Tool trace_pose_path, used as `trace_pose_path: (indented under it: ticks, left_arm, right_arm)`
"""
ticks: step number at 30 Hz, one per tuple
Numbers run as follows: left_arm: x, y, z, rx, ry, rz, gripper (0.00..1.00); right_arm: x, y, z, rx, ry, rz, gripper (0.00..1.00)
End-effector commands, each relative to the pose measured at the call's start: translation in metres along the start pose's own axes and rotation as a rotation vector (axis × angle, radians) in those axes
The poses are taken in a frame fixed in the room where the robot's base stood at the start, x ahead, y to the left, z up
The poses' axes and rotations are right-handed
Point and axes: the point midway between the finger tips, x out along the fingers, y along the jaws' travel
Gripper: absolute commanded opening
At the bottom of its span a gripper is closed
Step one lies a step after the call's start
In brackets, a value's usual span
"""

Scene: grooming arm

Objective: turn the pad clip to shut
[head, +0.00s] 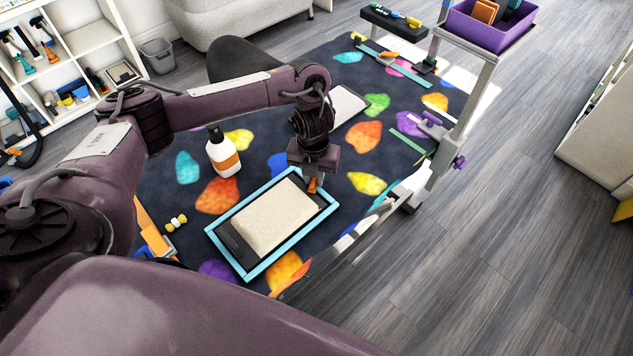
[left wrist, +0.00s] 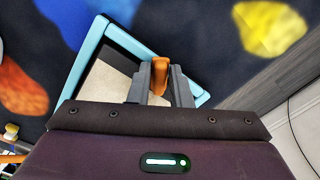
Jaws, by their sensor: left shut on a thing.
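The pad clip (head: 312,185) is a small orange piece at the upper right end of the pad frame. My left gripper (head: 313,176) is over that end, pointing down, and shut on the clip. In the left wrist view the orange clip (left wrist: 160,72) stands between the two grey fingers of the left gripper (left wrist: 160,85). The pad (head: 272,217) is beige on a dark board inside a light blue frame (head: 250,275). The fingers hide part of the clip, and I cannot tell its exact angle. My right gripper is not in view.
The frame lies on a dark table mat (head: 335,240) with coloured patches. A white bottle (head: 222,155) with an orange label stands behind the frame. A metal post (head: 455,110) with purple knobs rises at the right edge, below a purple bin (head: 490,30).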

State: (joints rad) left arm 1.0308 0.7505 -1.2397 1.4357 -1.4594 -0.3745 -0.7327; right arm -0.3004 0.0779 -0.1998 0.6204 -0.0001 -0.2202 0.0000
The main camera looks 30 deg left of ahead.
Motion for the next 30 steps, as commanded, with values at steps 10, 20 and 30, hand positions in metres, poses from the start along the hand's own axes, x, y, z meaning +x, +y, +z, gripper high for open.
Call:
trace_pose_path:
  ticks: [10,20,30]
  left_arm:
    - [0.002,0.001,-0.001,0.194,0.003,0.001,0.00]
    - [0.002,0.001,-0.001,0.246,0.004,0.001,0.00]
    - [0.002,0.000,-0.001,0.490,0.004,0.000,0.00]
  right_arm:
    - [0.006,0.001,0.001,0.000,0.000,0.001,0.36]
    - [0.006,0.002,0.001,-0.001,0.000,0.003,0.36]
    - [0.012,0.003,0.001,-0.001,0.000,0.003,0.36]
